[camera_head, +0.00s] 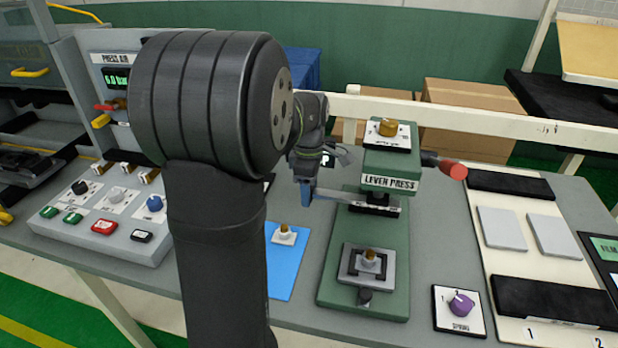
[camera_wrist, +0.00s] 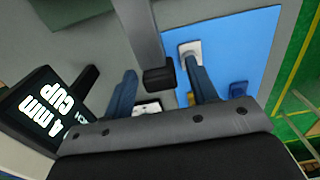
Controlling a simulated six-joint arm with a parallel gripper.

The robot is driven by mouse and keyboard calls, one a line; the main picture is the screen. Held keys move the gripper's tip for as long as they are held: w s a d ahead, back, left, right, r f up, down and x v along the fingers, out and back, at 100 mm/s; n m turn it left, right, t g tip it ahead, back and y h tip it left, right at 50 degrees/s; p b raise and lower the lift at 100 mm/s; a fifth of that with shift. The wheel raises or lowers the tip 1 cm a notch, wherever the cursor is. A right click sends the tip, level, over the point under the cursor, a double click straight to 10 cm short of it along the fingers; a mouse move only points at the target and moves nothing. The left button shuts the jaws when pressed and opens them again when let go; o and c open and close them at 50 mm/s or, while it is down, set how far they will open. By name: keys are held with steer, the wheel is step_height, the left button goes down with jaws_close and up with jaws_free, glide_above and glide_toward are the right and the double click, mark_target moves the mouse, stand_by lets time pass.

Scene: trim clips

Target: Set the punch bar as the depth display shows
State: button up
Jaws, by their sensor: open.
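The green lever press (camera_head: 385,165) stands right of centre in the head view. A grey punch bar (camera_head: 340,196) sticks out leftward under its head. In the wrist view the bar (camera_wrist: 140,25) comes down from the top and ends in a black tip (camera_wrist: 158,80). My gripper (camera_head: 306,191) is open at the bar's left end. In the wrist view the blue fingers of my gripper (camera_wrist: 159,70) stand on either side of the black tip, with gaps showing. The depth display (camera_wrist: 45,108) reads "4 mm CUP", with a further line partly hidden. My arm covers most of it in the head view.
A blue mat (camera_head: 283,262) holding a small clip part (camera_head: 285,234) lies left of the press. A SPRING knob (camera_head: 461,303) sits front right, near a board with grey plates (camera_head: 502,228). A button console (camera_head: 105,212) and press-air panel (camera_head: 117,78) stand at left.

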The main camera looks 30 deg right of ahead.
step_height(320, 180, up, 17)
steer(key=shift+r, duration=0.2)
stand_by(0.7)
step_height(320, 180, down, 18)
steer(key=shift+r, duration=0.25)
stand_by(0.5)
